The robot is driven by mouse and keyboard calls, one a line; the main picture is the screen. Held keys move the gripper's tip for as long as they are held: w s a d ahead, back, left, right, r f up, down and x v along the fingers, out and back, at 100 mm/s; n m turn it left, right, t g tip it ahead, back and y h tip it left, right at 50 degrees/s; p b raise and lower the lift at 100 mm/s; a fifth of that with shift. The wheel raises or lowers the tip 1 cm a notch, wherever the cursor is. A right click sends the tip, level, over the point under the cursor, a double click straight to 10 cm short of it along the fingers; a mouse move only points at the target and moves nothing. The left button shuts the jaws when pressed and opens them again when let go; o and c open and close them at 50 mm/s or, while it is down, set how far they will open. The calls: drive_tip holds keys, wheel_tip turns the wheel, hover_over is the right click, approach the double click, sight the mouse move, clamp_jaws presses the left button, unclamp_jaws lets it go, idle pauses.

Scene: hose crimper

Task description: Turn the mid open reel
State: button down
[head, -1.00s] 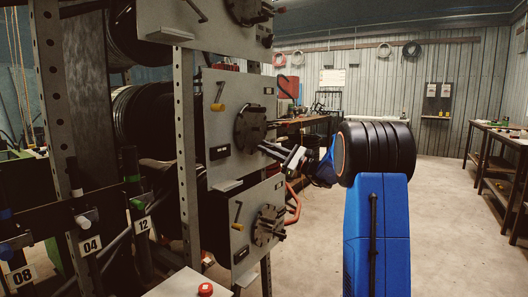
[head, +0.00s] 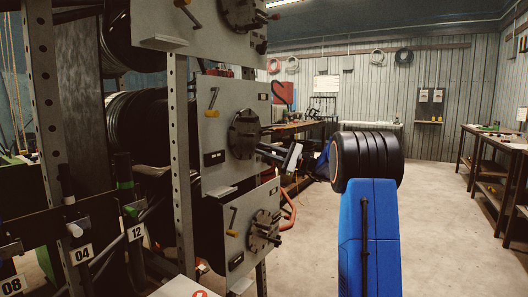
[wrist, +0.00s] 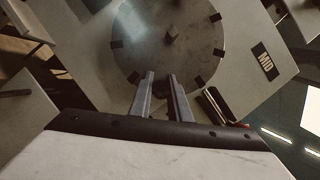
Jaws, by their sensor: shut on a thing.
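The mid reel's round dark disc (head: 244,134) is on the middle grey plate of the rack. In the wrist view the disc (wrist: 185,60) shows a centre knob, small lugs around its rim, and a plate labelled MID (wrist: 265,61). My gripper (head: 268,150) is at the right side of the disc in the head view. In the wrist view my gripper (wrist: 160,78) has both fingers at the disc's lower rim, shut on a part of the reel; that part is hard to make out between them. A crank with a yellow handle (head: 211,113) is at the plate's upper left.
Similar reel plates stand above (head: 200,25) and below (head: 240,240), with cranks and discs. A rack post (head: 178,150) is left of the mid plate. Workbenches (head: 490,170) line the right wall. The concrete floor (head: 430,240) to the right is clear.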

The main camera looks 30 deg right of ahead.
drive_tip(key=shift+r, duration=0.1)
drive_tip(key=c, duration=1.7)
unclamp_jaws()
drive_tip(key=shift+o, duration=0.2)
drive_tip(key=shift+d, duration=0.1)
drive_tip(key=v, duration=1.7)
drive_tip(key=shift+s, duration=0.15)
drive_tip(key=shift+d, duration=0.1)
